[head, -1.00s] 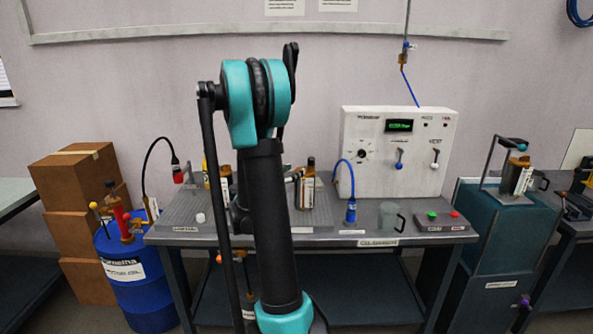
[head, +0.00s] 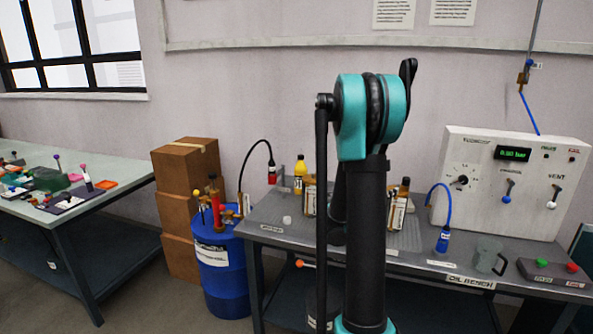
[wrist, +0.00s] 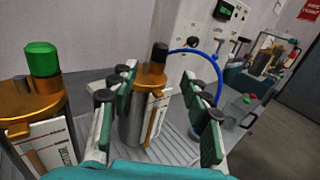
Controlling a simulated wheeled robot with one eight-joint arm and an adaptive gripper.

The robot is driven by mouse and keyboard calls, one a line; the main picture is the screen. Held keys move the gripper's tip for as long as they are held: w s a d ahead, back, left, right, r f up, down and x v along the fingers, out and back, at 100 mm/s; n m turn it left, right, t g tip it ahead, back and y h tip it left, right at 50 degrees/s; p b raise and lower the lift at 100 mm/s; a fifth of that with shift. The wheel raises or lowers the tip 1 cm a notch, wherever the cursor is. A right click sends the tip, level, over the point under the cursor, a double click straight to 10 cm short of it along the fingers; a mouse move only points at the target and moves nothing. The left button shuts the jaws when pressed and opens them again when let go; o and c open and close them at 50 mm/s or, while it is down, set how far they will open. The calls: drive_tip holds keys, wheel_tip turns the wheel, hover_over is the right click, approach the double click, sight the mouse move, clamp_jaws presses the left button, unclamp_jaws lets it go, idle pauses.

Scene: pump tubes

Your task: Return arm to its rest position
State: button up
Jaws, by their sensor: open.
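My arm (head: 366,210) stands bent in the middle of the head view, teal at its upper joint. It hides most of my gripper there. In the wrist view my gripper (wrist: 160,122) is open, its green-padded fingers apart. A metal-and-orange bottle with a black cap (wrist: 144,100) shows between the fingers, upright, with visible space on the right side. Whether it touches the left pads I cannot tell. The same bottle (head: 398,212) stands right of my arm in the head view. A green-capped bottle (wrist: 40,95) is close by on the left in the wrist view.
The grey bench (head: 465,268) carries a white control panel (head: 510,185), a blue hose (head: 442,238), a clear mug (head: 489,255) and a button box (head: 554,272). A blue drum (head: 221,280), stacked cartons (head: 185,170) and a cluttered table (head: 100,215) stand left.

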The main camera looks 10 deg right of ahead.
drive_tip(key=s+a+f+m+y, duration=0.5)
drive_tip(key=s+a+f+m, duration=0.1)
drive_tip(key=a, duration=0.4)
drive_tip(key=s+a+f+m+g+y, duration=0.1)
drive_tip(key=s+a+f+m+y, duration=0.4)
drive_tip(key=s+a+m, duration=0.3)
drive_tip(key=s+a+f+m+g+y, duration=0.1)
drive_tip(key=s+a+f+m+y, duration=0.5)
drive_tip(key=s+a, duration=0.4)
drive_tip(key=a+m+y, duration=0.1)
drive_tip(key=a+m, duration=0.1)
drive_tip(key=a, duration=0.2)
drive_tip(key=shift+s+f, duration=0.15)
drive_tip(key=shift+f, duration=0.15)
